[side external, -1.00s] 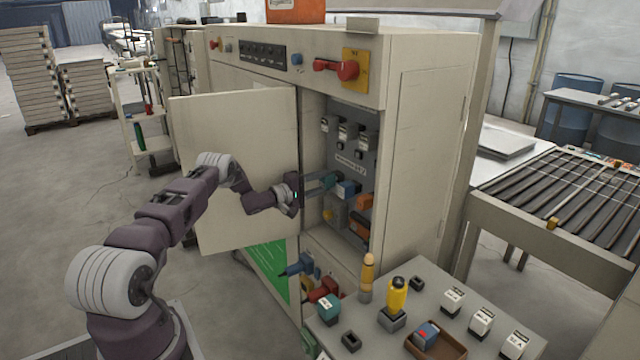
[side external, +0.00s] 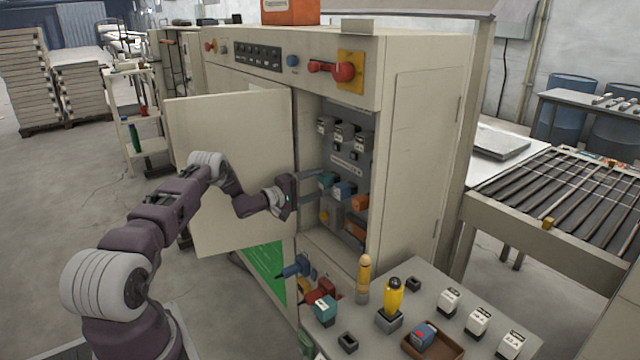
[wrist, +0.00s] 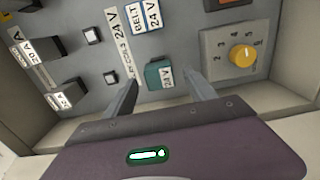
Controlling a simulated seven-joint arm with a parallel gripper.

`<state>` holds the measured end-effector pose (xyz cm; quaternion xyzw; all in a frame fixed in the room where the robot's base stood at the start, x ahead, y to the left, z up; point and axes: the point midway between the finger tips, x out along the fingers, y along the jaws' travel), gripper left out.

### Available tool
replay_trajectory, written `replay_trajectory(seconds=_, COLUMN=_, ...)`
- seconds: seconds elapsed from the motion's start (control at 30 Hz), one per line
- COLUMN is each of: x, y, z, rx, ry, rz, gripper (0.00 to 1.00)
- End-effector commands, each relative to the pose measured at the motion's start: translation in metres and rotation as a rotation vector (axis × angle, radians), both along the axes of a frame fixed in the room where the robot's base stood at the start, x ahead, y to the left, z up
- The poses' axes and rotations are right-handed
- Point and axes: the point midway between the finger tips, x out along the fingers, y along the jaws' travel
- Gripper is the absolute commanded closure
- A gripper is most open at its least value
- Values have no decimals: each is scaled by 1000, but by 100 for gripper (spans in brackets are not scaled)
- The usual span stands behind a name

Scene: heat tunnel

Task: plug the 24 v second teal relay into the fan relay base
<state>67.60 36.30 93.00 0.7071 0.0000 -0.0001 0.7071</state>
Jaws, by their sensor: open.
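A teal relay (side external: 327,180) sits on the grey panel inside the open cabinet. In the wrist view this teal relay (wrist: 158,75) has a white 24 V label and lies between and just beyond my fingertips. It looks seated on the panel; its base is hidden beneath it. My gripper (side external: 313,184) is open, with its fingers pointing into the cabinet; it also shows in the wrist view (wrist: 164,84), with nothing held. Another teal relay (side external: 324,312) stands at the left of the sloped bench (side external: 415,292).
A blue relay (side external: 343,190) is beside the teal one on the panel. A yellow knob (wrist: 242,56) and orange part (side external: 355,231) are close by. The open door (side external: 225,150) stands beside my arm. White relays (side external: 449,301) and a brown tray (side external: 440,352) are on the bench.

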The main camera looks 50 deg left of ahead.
Motion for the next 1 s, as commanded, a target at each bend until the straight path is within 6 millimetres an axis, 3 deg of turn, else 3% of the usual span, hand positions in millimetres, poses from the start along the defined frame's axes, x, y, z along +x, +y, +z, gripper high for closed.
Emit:
replay_trajectory(seconds=0.1, x=-26, y=1, z=1, rx=-2, ry=1, rz=3, gripper=35)
replay_trajectory(seconds=0.23, x=-43, y=1, z=1, rx=-1, ry=0, rz=1, gripper=35)
replay_trajectory(seconds=0.67, x=-45, y=0, z=3, rx=15, ry=5, rz=3, gripper=35)
replay_trajectory(seconds=0.77, x=-29, y=2, z=29, rx=159, ry=74, rz=40, gripper=35)
replay_trajectory(seconds=0.87, x=-11, y=-2, z=81, rx=466, ry=246, rz=102, gripper=35)
replay_trajectory(seconds=0.93, x=-14, y=-15, z=120, rx=709, ry=407, rz=121, gripper=35)
replay_trajectory(seconds=1.0, x=-32, y=-37, z=157, rx=941, ry=578, rz=106, gripper=35)
